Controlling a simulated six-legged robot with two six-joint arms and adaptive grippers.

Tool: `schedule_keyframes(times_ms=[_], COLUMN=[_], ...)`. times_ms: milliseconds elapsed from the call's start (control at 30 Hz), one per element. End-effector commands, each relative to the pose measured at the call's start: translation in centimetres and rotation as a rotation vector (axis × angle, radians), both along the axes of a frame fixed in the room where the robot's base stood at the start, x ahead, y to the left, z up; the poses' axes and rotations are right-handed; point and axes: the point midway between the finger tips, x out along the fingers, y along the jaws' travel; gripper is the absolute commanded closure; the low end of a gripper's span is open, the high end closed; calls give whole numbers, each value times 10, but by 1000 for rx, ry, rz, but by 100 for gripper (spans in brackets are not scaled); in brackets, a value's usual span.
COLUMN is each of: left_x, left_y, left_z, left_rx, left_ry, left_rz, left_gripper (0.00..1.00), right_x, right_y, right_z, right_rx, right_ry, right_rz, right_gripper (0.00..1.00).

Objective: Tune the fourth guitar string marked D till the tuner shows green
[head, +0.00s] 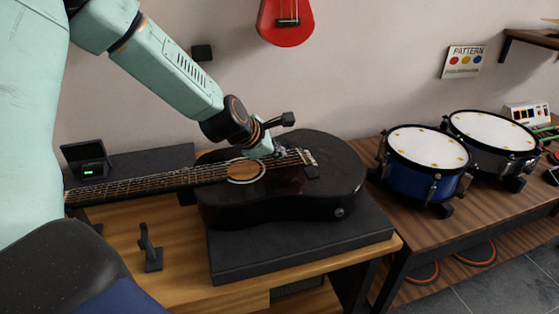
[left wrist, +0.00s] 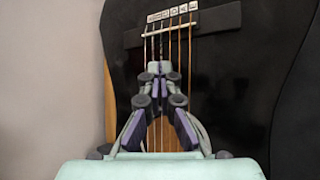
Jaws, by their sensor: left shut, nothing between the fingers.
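The black guitar (head: 335,175) lies face up on a dark padded stand, its neck (head: 130,184) running left. My left gripper (head: 278,152) is over the strings between the sound hole and the bridge, shut and empty. In the left wrist view its fingertips (left wrist: 160,68) are together over the middle strings, just short of the bridge (left wrist: 171,29). I cannot tell whether they touch a string. A row of small lettered tags (left wrist: 172,14) sits beyond the bridge, too small to read surely. A small black tuner (head: 86,158) behind the neck shows a small green patch. My right gripper is not in view.
A blue drum (head: 421,165) and another drum (head: 493,138) stand on the right table. A small black upright holder (head: 149,247) stands in front of the neck. A red instrument (head: 285,22) hangs on the wall above. Bare wood shows at the table's front left.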

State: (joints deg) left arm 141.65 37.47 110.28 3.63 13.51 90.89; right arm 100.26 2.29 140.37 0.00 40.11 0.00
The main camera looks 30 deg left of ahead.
Motion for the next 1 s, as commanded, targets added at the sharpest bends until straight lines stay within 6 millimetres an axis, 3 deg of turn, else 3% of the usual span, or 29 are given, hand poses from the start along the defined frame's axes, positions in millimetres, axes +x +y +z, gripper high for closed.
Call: schedule_keyframes(times_ms=[1000], left_x=[0], left_y=[0], left_z=[-4], left_rx=[0], left_ry=[0], left_rz=[0], left_gripper=[100], right_x=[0], right_y=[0], right_z=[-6], right_rx=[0], right_ry=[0], right_rz=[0], right_gripper=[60])
